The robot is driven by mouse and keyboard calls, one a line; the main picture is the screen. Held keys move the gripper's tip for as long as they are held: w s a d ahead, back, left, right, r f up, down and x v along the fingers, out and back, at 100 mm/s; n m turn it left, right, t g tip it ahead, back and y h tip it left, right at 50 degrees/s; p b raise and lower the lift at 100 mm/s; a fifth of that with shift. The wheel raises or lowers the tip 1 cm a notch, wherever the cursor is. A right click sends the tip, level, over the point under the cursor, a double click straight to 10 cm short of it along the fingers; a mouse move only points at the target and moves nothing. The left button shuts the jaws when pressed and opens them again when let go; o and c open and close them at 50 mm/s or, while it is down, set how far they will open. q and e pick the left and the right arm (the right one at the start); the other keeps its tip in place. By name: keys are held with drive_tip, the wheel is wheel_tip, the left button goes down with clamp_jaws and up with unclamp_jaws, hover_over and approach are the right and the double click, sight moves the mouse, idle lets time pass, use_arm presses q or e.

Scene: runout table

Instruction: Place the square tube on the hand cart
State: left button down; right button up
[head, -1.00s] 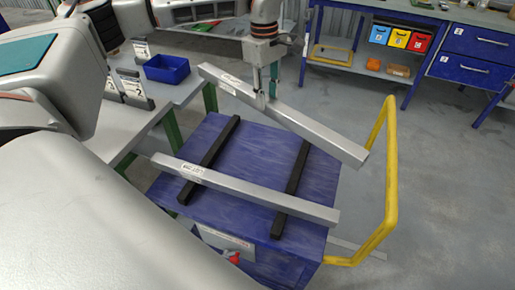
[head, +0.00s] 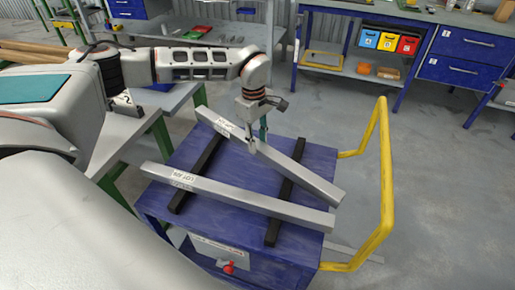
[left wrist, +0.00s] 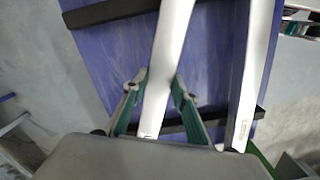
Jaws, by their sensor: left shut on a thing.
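My left gripper (head: 251,149) is shut on a grey square tube (head: 299,174), which has a white label near its far left end. The tube lies slantwise over the blue hand cart (head: 238,165), low above or on its two black bars; I cannot tell if it touches. In the left wrist view the gripper's green fingers (left wrist: 160,88) stand on either side of the held tube (left wrist: 172,35). A second grey square tube (head: 245,196), with a lot label, lies across the black bars nearer the front. My right gripper is not in view.
The cart's yellow handle (head: 384,180) rises at its right end. The black bars (head: 285,190) cross the cart top. A grey table with green legs (head: 163,137) stands close on the left. A blue workbench with coloured bins (head: 388,42) is at the back. Floor to the right is clear.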

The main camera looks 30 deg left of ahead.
sight(257, 144)
use_arm(q)
wheel_tip(257, 144, down, 3)
drive_tip(key=shift+r, duration=0.15)
drive_tip(key=shift+f, duration=0.25)
drive_tip(key=c, duration=1.6)
unclamp_jaws()
drive_tip(key=shift+f, duration=0.15)
drive_tip(key=r, duration=0.7)
drive_tip(key=r+p, duration=0.1)
drive_tip(key=r, duration=0.3)
drive_tip(key=shift+a, duration=0.4)
drive_tip(key=shift+r, duration=0.65)
